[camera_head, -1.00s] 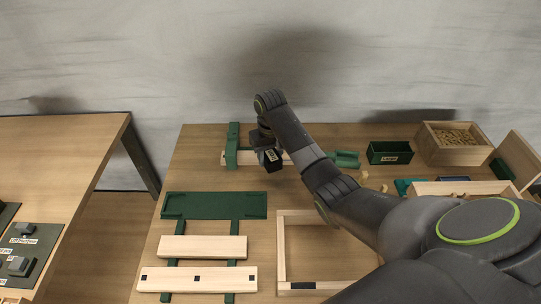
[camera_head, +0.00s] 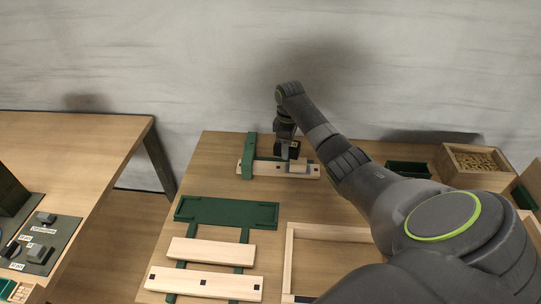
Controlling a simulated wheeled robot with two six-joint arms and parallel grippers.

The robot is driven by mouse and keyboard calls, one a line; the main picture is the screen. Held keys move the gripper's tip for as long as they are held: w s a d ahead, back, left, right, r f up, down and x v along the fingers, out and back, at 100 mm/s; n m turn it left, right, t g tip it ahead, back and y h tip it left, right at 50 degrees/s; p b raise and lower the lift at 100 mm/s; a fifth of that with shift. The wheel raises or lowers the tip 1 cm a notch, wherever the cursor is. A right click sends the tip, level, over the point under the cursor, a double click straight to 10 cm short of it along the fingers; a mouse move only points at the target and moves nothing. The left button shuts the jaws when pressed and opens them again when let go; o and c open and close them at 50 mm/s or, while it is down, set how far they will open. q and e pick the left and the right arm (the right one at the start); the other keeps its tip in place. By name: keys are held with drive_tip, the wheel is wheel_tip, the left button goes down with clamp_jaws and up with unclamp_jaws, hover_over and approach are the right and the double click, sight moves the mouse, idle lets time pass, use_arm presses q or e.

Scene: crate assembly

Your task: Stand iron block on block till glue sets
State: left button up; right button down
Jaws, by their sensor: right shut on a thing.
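My right gripper (camera_head: 287,141) is shut on the dark iron block (camera_head: 292,150), which shows a small pale label. It holds the block upright just above or on a small pale wood block (camera_head: 298,166); I cannot tell whether they touch. The wood block sits on a pale wooden strip (camera_head: 311,171) with dark square marks, at the back of the table. A green fixture (camera_head: 249,157) stands across the strip's left part. The gripper hides part of the strip. My left gripper is not in view.
A green jig (camera_head: 226,213) with pale slats (camera_head: 203,281) lies at the front left. A pale wooden frame (camera_head: 330,233) lies beside it. A green bin (camera_head: 408,169) and a crate of small pieces (camera_head: 478,163) stand at the back right. Another table (camera_head: 80,135) is at the left.

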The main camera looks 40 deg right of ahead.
drive_tip(key=d+r+n, duration=0.2)
drive_tip(key=d, duration=0.3)
drive_tip(key=b, duration=0.6)
hover_over(299, 161)
wheel_tip(299, 161, down, 6)
drive_tip(key=shift+w+r, duration=0.15)
drive_tip(key=shift+r, duration=0.05)
drive_tip(key=shift+f, duration=0.65)
drive_tip(key=shift+r+p, duration=0.1)
drive_tip(key=shift+p, duration=0.5)
drive_tip(key=shift+p, duration=0.4)
drive_tip(key=shift+f, duration=0.3)
idle(0.7)
